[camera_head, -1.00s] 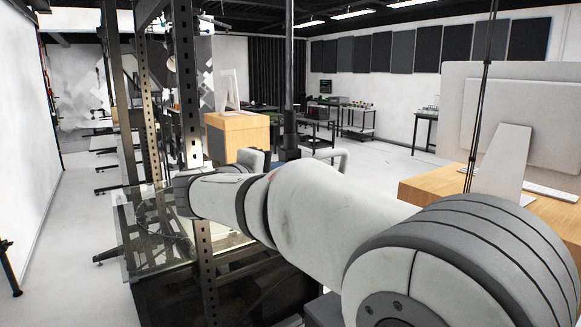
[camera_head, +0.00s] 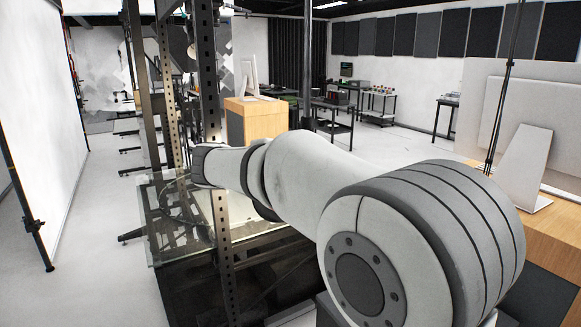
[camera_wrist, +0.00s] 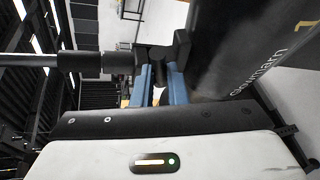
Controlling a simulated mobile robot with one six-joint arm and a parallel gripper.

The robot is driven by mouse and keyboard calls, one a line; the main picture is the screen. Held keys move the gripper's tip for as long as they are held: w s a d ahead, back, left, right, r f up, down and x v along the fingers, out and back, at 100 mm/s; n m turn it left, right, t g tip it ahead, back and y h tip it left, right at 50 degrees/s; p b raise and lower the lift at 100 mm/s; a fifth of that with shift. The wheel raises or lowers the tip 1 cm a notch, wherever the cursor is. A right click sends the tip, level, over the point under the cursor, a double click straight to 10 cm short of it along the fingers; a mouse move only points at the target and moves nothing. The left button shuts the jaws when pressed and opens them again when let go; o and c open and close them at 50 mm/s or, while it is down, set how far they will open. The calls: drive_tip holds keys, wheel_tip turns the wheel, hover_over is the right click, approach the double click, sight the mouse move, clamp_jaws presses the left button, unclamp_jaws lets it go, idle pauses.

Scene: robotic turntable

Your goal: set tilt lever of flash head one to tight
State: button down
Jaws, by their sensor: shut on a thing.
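In the wrist view, the blue fingers of my gripper (camera_wrist: 160,76) are shut on a small dark part at the joint beside the flash head, which I take to be the tilt lever (camera_wrist: 158,58). Much of it is hidden between the fingers. The black body of the flash head (camera_wrist: 225,50), with pale lettering, fills the upper right, close to the fingers. A dark rod with a thicker collar (camera_wrist: 85,61) runs in from the left to the joint. I cannot read the lever's setting. In the head view, my arm hides the gripper and the lever.
A perforated metal upright (camera_head: 212,110) stands close beside my arm. A glass-topped table (camera_head: 165,225) lies behind and below it. A wooden desk with a monitor (camera_head: 525,165) is close on the right. Open floor (camera_head: 110,220) shows at left.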

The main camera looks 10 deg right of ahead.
drive_tip(key=c, duration=1.7)
unclamp_jaws()
drive_tip(key=shift+w+a, duration=0.1)
drive_tip(key=shift+a, duration=0.05)
drive_tip(key=b+v, duration=0.2)
drive_tip(key=v, duration=0.5)
drive_tip(key=shift+s+a+r, duration=0.1)
drive_tip(key=shift+s+a, duration=0.1)
drive_tip(key=shift+s, duration=0.1)
